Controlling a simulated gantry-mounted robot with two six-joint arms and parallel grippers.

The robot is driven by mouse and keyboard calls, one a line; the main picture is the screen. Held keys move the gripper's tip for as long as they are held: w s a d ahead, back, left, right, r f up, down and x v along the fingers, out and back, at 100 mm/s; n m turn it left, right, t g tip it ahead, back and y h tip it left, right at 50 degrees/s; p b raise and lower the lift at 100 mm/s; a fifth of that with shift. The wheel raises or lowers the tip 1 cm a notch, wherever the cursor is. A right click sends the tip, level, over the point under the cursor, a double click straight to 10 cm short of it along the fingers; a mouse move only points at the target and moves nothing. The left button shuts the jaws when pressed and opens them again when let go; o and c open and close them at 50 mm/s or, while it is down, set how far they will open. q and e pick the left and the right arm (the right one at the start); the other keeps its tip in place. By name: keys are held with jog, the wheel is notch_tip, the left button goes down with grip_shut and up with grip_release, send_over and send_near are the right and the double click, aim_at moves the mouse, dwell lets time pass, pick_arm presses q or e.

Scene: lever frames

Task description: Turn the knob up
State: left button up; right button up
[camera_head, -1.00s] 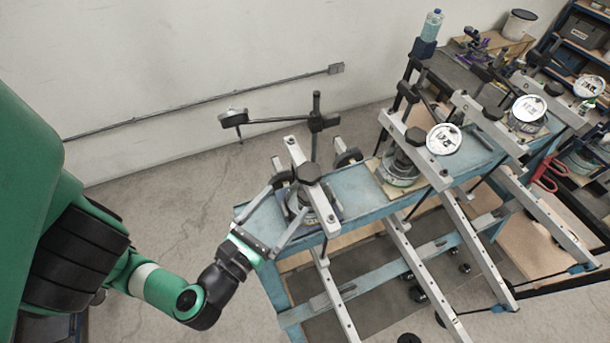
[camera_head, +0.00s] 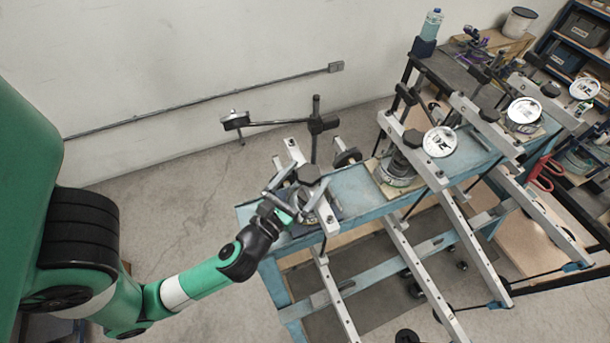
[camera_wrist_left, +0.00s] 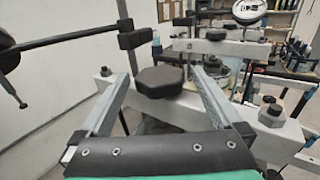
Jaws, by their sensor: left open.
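A black faceted knob (camera_head: 309,174) sits on top of the nearest lever frame, on its light metal beam (camera_head: 327,218). In the left wrist view the knob (camera_wrist_left: 160,82) shows in the gap beyond the two fingertips. My right gripper is not in view.
A black post with a side arm and dial gauge (camera_head: 236,120) stands behind the knob. More lever frames with black knobs (camera_head: 413,138) and white dials (camera_head: 439,142) run to the right along the blue bench (camera_head: 357,187). The floor at left is clear.

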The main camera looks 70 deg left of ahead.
pick_arm(q)
jog(key=c, duration=1.3)
jog(key=shift+w+d+f+n+g+y+b, duration=0.1)
jog(key=shift+w+d+n+g+y+b, duration=0.1)
jog(key=shift+n+g+y+b, duration=0.4)
jog(key=shift+c, duration=0.2)
jog(key=n+g+y, duration=0.2)
jog(key=g, duration=0.1)
jog(key=shift+w+n+g+y, duration=0.1)
jog(key=shift+n+g+y, duration=0.2)
jog(key=shift+n+y, duration=0.1)
jog(key=shift+n+g+y+b, duration=0.3)
jog(key=shift+n+g, duration=0.1)
jog(key=shift+g, duration=0.1)
jog(key=o, duration=1.3)
jog(key=shift+o, duration=0.2)
